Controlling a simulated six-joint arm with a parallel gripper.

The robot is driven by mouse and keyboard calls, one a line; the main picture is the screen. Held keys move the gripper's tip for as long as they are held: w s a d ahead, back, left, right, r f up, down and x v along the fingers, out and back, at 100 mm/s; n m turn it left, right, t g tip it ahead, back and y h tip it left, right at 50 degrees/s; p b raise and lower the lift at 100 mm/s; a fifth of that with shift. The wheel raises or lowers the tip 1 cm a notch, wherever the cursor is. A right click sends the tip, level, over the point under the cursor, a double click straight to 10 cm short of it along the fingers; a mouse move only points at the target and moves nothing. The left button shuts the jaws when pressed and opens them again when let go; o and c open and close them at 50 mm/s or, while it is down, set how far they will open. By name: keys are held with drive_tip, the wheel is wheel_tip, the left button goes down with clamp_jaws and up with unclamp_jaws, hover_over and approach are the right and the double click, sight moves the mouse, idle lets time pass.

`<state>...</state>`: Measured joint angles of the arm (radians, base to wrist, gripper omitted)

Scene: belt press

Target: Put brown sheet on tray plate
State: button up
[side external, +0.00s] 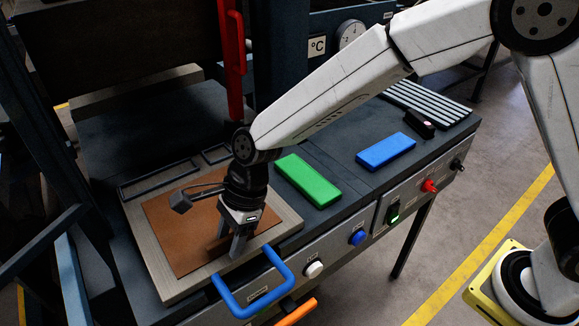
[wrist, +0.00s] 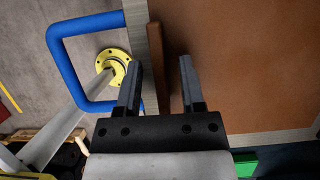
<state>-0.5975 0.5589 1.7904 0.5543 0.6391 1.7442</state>
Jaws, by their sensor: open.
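The brown sheet (side external: 180,236) lies flat on the beige tray plate (side external: 287,218), which has a blue handle (side external: 250,310) at its front. In the wrist view the sheet (wrist: 240,60) fills the right side, and a narrow raised brown strip (wrist: 155,65) runs along its edge near the plate's rim (wrist: 272,138). My gripper (side external: 231,238) points down over the front part of the sheet. In the wrist view its fingers (wrist: 158,62) are apart, one on each side of the strip. Whether they touch it I cannot tell. My wrist and fingers hide part of the sheet.
A green block (side external: 308,181) and a blue block (side external: 386,152) lie on the dark bench to the right. A red lever (side external: 232,60) stands upright behind my gripper. Dark frames (side external: 160,180) lie at the plate's back edge. Buttons line the front panel.

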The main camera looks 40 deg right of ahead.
drive_tip(key=shift+r, duration=0.15)
drive_tip(key=v, duration=1.2)
drive_tip(key=shift+d, duration=0.15)
idle(0.3)
drive_tip(key=s+d+f+n+t+h, duration=0.1)
drive_tip(key=s+d+f+n, duration=0.2)
drive_tip(key=d+n, duration=0.3)
drive_tip(key=s+d+f+n+h, duration=0.2)
drive_tip(key=d+n, duration=0.4)
drive_tip(key=d, duration=0.6)
drive_tip(key=s+d+f+n+t+h, duration=0.1)
drive_tip(key=s+d+f+n, duration=0.3)
drive_tip(key=d, duration=0.5)
wheel_tip(320, 180, down, 2)
drive_tip(key=shift+s+d+n+t, duration=0.3)
drive_tip(key=shift+s+d+n, duration=0.05)
drive_tip(key=shift+n, duration=0.65)
